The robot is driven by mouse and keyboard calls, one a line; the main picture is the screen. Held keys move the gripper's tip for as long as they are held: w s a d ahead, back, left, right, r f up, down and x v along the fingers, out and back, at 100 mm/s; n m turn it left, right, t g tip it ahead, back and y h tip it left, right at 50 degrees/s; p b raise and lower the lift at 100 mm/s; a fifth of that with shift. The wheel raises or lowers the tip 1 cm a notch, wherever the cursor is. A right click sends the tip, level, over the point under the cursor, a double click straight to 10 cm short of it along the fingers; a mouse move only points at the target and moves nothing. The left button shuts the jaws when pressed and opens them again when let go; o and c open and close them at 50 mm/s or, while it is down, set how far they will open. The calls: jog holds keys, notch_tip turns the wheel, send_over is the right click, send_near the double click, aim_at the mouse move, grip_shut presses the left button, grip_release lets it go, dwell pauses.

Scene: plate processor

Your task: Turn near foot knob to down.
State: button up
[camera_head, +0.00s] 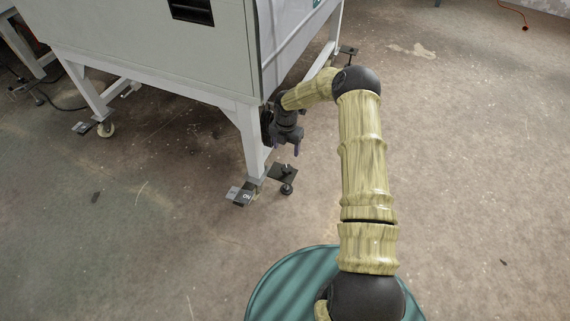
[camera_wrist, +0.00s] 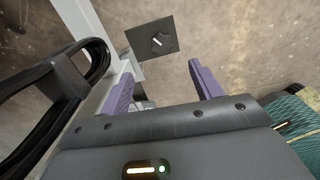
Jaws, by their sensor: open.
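The near foot knob (camera_wrist: 158,42) shows in the wrist view as a small dark knob with a light bar, on a black square plate (camera_wrist: 140,35). In the head view the black plate (camera_head: 280,172) is beside the bottom of the machine's near leg, low over the floor. My gripper (camera_head: 293,152) hangs above the plate, apart from it. In the wrist view my gripper (camera_wrist: 161,68) has its two purple fingers spread with nothing between them. The knob lies beyond the fingertips, between their lines.
The machine's white near leg (camera_head: 252,140) stands just left of my gripper. A grey pedal-like foot piece (camera_head: 240,195) with lettering is at its base. The concrete floor to the right is clear.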

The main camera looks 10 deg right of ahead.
aim_at(287, 168)
jog(key=f+b, duration=0.3)
jog(key=f, duration=0.3)
jog(key=f+b, duration=0.3)
jog(key=f, duration=0.3)
jog(key=shift+s+d, duration=0.1)
jog(key=shift+s, duration=0.1)
jog(key=shift+c, duration=0.2)
jog(key=c, duration=0.9)
